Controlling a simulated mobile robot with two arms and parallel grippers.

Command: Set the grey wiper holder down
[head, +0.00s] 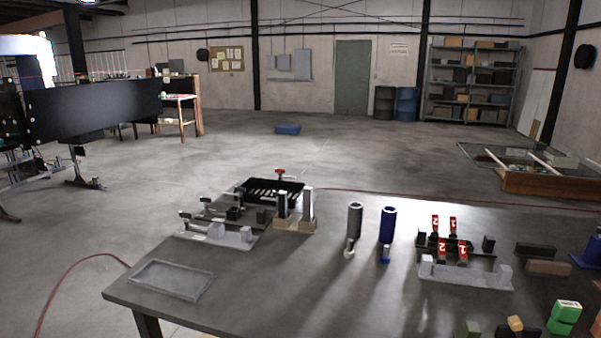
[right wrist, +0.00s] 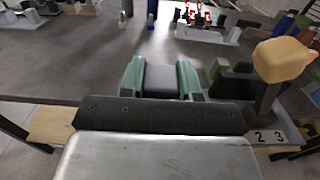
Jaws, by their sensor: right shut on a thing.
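In the right wrist view, my right gripper (right wrist: 160,80) is shut on a grey block-like thing (right wrist: 160,78), which I take to be the grey wiper holder. It sits between two green-sided fingers, over the near part of the dark table. The gripper body hides its lower part, and I cannot tell whether it touches the table. Neither gripper shows in the head view, and my left gripper is out of sight.
An empty grey tray (head: 147,288) lies at the table's left corner. Two bottles, grey (head: 355,220) and blue (head: 388,224), stand mid-table. A fixture with red number tags (head: 466,272) stands right of them. Bare table lies ahead.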

